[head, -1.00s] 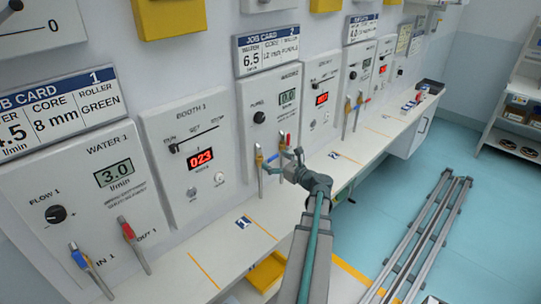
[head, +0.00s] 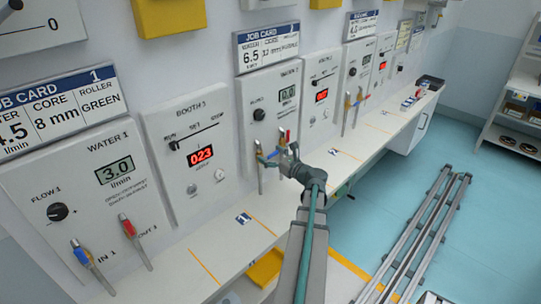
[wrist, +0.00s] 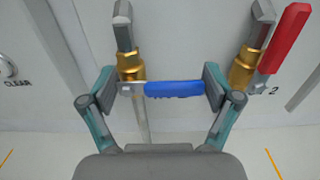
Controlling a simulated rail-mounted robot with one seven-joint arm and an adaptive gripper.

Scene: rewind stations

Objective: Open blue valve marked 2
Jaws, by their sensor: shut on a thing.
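The blue valve lever (wrist: 174,88) of station 2 lies crosswise in the wrist view, with its metal end at the left brass valve (wrist: 131,64). My gripper (wrist: 169,82) is shut on the blue lever, one fingertip near each end of it. In the head view the blue lever (head: 273,155) sticks out sideways from its pipe on the Water 2 panel (head: 257,98). My gripper (head: 284,158) is at it there, partly hiding the valves.
A red lever (wrist: 285,38) stands on the right brass valve, close beside my right finger. The Water 1 blue lever (head: 80,252) and red lever (head: 127,226) are at the front left. A white bench (head: 205,250) runs below the panels.

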